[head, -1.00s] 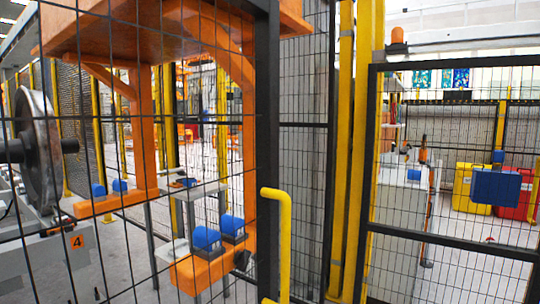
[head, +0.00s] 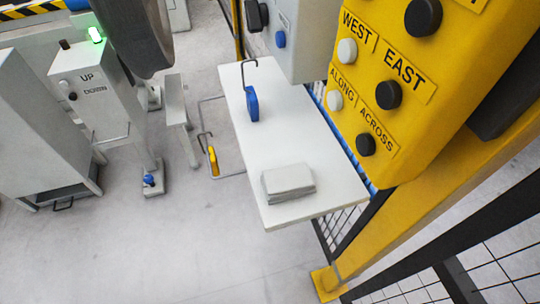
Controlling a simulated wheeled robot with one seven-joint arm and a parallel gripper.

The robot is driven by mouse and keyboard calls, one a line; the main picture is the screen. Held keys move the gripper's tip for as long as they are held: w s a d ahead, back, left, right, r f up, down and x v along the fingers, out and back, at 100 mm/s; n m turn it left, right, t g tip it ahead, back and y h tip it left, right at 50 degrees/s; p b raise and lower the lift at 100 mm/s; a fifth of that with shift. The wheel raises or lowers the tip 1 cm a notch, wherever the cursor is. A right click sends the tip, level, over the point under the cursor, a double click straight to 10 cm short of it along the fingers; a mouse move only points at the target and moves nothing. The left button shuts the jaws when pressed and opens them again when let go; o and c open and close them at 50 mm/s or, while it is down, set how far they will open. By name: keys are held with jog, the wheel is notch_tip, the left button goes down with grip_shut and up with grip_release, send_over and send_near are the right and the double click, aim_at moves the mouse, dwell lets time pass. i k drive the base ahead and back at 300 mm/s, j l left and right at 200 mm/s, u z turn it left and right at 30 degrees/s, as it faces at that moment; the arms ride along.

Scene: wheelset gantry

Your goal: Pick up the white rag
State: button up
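A folded white rag (head: 288,183) lies flat near the front end of a white shelf (head: 283,140) in the head view. It looks like a small stacked rectangle, slightly greyer than the shelf. Nothing covers it. My gripper is not in view, so I cannot see its state or its distance from the rag.
A blue padlock-like item (head: 252,104) lies on the shelf behind the rag. A yellow control box (head: 410,75) with black and white buttons hangs close on the right. A yellow post (head: 400,225) and black mesh fence stand lower right. Open grey floor (head: 150,245) lies left.

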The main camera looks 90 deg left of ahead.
aim_at(279, 184)
jog(key=u, duration=1.6)
jog(key=l+u, duration=0.15)
jog(key=u, duration=0.35)
jog(key=k+u, duration=0.15)
jog(key=u, duration=0.35)
jog(key=k+l+u, duration=0.35)
jog(key=k, duration=0.15)
jog(key=k+l+u, duration=0.35)
jog(key=k, duration=0.15)
jog(key=i+j, duration=0.1)
jog(key=i, duration=0.05)
